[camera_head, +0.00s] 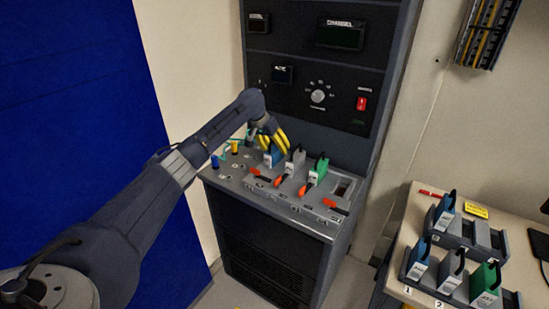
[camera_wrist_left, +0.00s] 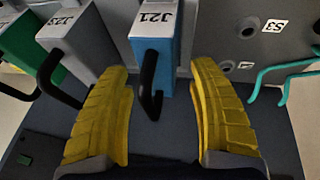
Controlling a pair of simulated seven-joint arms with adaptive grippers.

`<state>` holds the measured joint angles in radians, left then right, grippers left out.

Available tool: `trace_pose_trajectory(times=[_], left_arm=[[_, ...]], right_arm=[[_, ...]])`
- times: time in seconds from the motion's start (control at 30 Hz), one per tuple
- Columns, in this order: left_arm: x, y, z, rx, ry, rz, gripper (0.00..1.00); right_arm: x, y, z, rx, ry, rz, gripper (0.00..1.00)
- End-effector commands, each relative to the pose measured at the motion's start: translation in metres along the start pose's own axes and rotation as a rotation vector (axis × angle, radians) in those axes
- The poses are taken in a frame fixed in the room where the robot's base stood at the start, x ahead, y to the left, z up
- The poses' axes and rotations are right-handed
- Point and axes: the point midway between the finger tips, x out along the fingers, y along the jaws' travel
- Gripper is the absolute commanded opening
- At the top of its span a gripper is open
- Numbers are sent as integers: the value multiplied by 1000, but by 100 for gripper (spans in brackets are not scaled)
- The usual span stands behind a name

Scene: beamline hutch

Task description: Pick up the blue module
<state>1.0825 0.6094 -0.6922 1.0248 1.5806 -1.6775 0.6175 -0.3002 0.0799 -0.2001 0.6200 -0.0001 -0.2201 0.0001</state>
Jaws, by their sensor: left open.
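A blue module (camera_head: 274,157) stands in the console's row of slots, at the left end beside a grey module (camera_head: 295,161). In the left wrist view the blue module (camera_wrist_left: 172,58) has a white top label reading J21 and a black handle. My left gripper (camera_head: 272,142) has yellow fingers and is at the blue module, partly covering it in the head view. In the left wrist view the open fingers (camera_wrist_left: 160,85) lie on either side of the black handle, with visible gaps. Whether they touch the module's body cannot be told. My right gripper is not in view.
A green module (camera_head: 318,169) stands right of the grey one. Orange-handled levers (camera_head: 280,181) lie in front of the modules. Teal cables (camera_wrist_left: 285,75) are close by in the wrist view. A side table (camera_head: 396,272) at right holds more blue, grey and green modules in racks.

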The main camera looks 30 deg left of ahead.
Motion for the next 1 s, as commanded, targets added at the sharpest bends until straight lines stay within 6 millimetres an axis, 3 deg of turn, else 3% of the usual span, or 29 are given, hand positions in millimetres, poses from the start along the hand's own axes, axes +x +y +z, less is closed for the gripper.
trace_pose_trajectory(times=[0.2, 0.73, 1.0], left_arm=[[0, 0, 0, 0, 0, 0, 61], [0, 0, 0, 0, -1, 0, 0], [-1, 0, 0, 0, 0, 1, 0]], right_arm=[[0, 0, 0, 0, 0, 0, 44], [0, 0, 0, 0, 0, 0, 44], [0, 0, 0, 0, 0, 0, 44]])
